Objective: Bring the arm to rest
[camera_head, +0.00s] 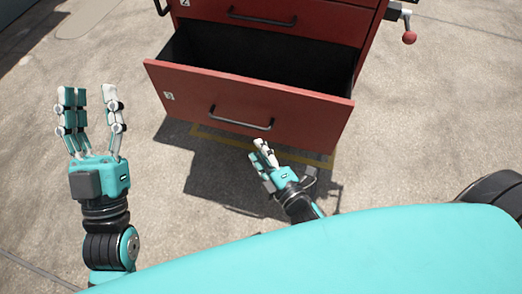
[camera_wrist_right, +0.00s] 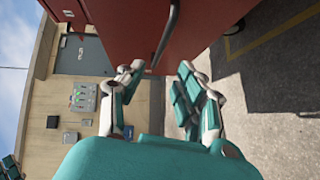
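My left gripper (camera_head: 90,93) is raised at the left in the head view, its teal and white fingers spread and empty. My right gripper (camera_head: 260,151) is low in front of the red cabinet's open drawer (camera_head: 245,100), below and apart from its dark handle (camera_head: 241,120) in the picture. In the right wrist view, the right gripper (camera_wrist_right: 160,68) has its fingers apart with nothing between them. A red front (camera_wrist_right: 125,30) and a dark handle (camera_wrist_right: 168,35) lie beyond its fingertips. Part of the right arm is hidden behind my teal body.
The drawer is pulled out and looks empty inside. A closed upper drawer (camera_head: 265,20) sits above it. A red-knobbed lever (camera_head: 409,37) sticks out at the cabinet's right. Concrete floor (camera_head: 440,120) is clear on the right. The wrist view shows a wall panel (camera_wrist_right: 84,97).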

